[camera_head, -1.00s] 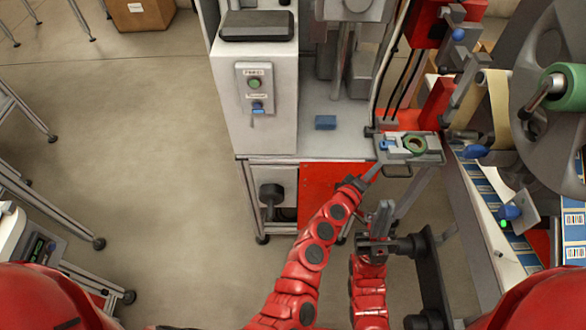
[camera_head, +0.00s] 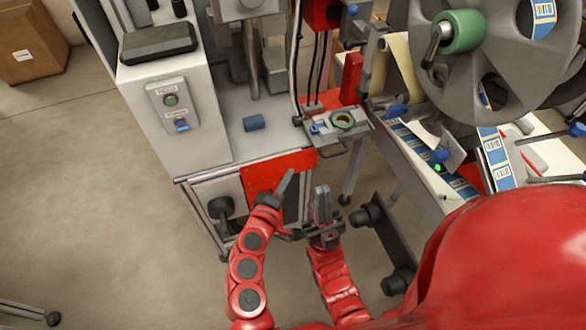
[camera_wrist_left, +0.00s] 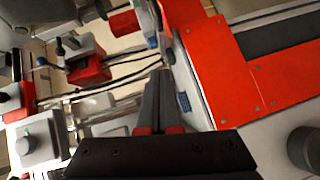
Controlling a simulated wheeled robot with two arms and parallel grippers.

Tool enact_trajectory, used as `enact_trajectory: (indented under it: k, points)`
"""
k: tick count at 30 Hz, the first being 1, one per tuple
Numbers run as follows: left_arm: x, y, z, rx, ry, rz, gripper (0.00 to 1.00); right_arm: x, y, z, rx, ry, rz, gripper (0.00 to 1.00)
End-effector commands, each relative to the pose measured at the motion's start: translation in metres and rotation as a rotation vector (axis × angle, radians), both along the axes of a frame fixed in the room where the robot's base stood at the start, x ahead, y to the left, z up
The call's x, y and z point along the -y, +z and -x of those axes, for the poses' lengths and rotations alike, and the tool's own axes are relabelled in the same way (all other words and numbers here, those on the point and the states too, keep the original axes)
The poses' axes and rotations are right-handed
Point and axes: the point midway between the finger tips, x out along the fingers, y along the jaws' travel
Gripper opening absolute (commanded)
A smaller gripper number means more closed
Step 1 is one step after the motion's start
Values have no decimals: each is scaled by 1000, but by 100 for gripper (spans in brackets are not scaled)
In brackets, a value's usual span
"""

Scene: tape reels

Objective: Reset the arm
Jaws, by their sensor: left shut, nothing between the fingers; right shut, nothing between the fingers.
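My left gripper (camera_head: 284,184) is shut and empty in front of the orange panel on the machine's lower front. Its closed fingers also show in the left wrist view (camera_wrist_left: 158,98), close to an orange frame (camera_wrist_left: 215,75). My right gripper (camera_head: 321,195) is shut and empty, pointing up, just right of and a little lower than the left one. Neither gripper appears to touch anything in the head view.
A small fixture plate (camera_head: 345,124) with a green ring stands above the grippers. A blue block (camera_head: 254,123) lies on the machine's table. A large grey reel (camera_head: 480,70) and a label strip are at right. A button box (camera_head: 172,103) is at left. Open floor (camera_head: 90,190) lies left.

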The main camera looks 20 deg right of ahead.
Motion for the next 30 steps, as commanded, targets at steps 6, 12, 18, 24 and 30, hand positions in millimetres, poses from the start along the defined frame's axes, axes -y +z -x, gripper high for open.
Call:
enact_trajectory:
  k: [6, 12, 18, 24, 30]
  points:
    - [-7, 0, 8, -2, 0, -1, 0, 0, -1, 0, 0, 0, 0, 0]
    - [-9, 0, 7, 1, 7, -5, 0, 0, -1, 0, 0, 0, 0, 0]
    - [-70, -16, -27, 92, 229, -136, 0, 0, -1, 0, 0, 0, 0, 0]
    - [-205, 3, -55, 387, 665, -420, 0, 0, -1, 0, 0, 0, 0, 0]
    - [-299, 79, -15, 831, 1026, -664, 0, 0, -1, 0, 0, 0, 0, 0]
